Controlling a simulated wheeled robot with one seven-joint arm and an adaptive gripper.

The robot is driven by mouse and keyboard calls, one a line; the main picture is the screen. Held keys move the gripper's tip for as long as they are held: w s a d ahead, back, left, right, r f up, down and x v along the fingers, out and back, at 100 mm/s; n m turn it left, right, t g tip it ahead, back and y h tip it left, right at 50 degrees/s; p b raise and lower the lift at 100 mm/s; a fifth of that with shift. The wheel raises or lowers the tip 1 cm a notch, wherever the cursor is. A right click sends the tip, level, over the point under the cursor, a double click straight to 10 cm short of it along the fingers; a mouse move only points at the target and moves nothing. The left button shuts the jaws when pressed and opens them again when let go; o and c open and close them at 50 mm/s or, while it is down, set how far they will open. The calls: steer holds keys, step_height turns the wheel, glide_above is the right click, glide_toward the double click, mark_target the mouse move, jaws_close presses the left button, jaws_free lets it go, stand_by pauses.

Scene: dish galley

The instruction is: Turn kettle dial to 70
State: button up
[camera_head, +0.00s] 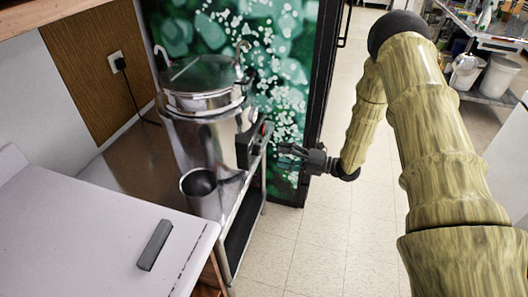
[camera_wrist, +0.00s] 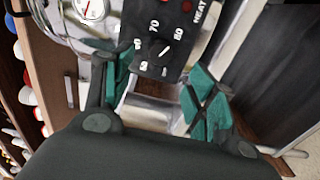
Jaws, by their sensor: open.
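The kettle is a large shiny steel urn (camera_head: 190,135) with a lid, on a counter at the left in the head view. Its black control panel (camera_head: 247,148) faces right. In the wrist view the panel (camera_wrist: 188,12) carries white numbers, with 70 and 80 readable, and the word HEAT. The dark dial (camera_wrist: 160,50) has a white pointer line slanting up and right, seemingly towards 80. My gripper (camera_head: 285,152) is open just right of the panel. In the wrist view its green-padded fingers (camera_wrist: 160,80) are spread below the dial, with nothing visible held; contact cannot be told.
A black bowl-shaped piece (camera_head: 198,182) is in front of the kettle. A white counter (camera_head: 80,235) with a grey bar (camera_head: 155,245) lies nearer. A green patterned panel (camera_head: 285,60) stands behind the gripper.

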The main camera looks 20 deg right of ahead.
mark_target(257, 151)
steer(key=p+x, duration=0.1)
steer(key=x, duration=0.6)
steer(key=shift+w+a, duration=0.2)
steer(key=shift+a, duration=0.15)
steer(key=c, duration=1.1)
steer(key=shift+o, duration=0.2)
